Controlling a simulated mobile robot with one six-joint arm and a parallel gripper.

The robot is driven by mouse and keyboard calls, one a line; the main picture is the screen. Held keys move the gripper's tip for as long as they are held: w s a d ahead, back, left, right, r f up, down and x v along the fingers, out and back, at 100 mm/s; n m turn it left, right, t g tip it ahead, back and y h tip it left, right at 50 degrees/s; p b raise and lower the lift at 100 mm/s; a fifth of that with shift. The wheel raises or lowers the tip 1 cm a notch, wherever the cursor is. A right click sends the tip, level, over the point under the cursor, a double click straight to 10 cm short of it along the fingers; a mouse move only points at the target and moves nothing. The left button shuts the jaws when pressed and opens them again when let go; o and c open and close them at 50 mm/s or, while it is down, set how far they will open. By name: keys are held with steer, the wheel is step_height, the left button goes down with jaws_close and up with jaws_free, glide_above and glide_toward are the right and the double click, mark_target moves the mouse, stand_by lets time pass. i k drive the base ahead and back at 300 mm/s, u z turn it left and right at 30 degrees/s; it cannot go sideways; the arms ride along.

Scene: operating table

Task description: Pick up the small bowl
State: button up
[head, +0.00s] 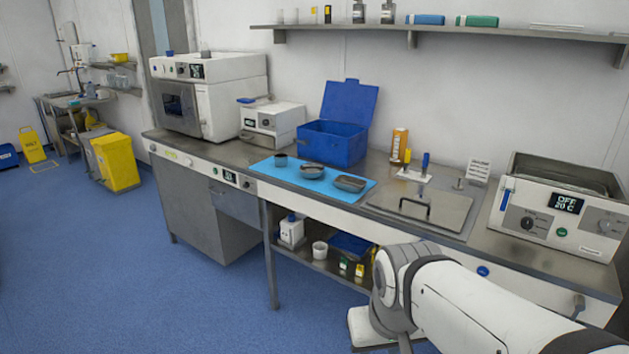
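A light blue mat (262,167) lies on the steel counter with three grey metal vessels on it. At its left end stands a small, dark, cup-like vessel (281,161). In the middle sits a wider, shallow round bowl (312,171). At the right end lies a longer, shallow dish (350,184). From this view I cannot tell for sure which of the two round vessels is the small bowl. The vessels stand apart from each other. My arm shows at the lower right, well away from the mat; my gripper is not in view.
A blue box (332,142) with its lid up stands behind the mat. A white device (270,121) is at its left. A lidded steel panel with a handle (424,208) lies to the right, then a water bath (556,215). A shelf (450,36) hangs above.

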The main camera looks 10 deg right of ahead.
mark_target(312, 171)
steer(key=k, duration=0.5)
steer(key=u, duration=0.5)
steer(key=i, duration=3.05)
steer(key=z, duration=0.9)
steer(key=i, duration=0.35)
steer(key=z, duration=0.3)
steer(key=k, duration=0.7)
steer(key=z, duration=0.2)
steer(key=i, duration=0.65)
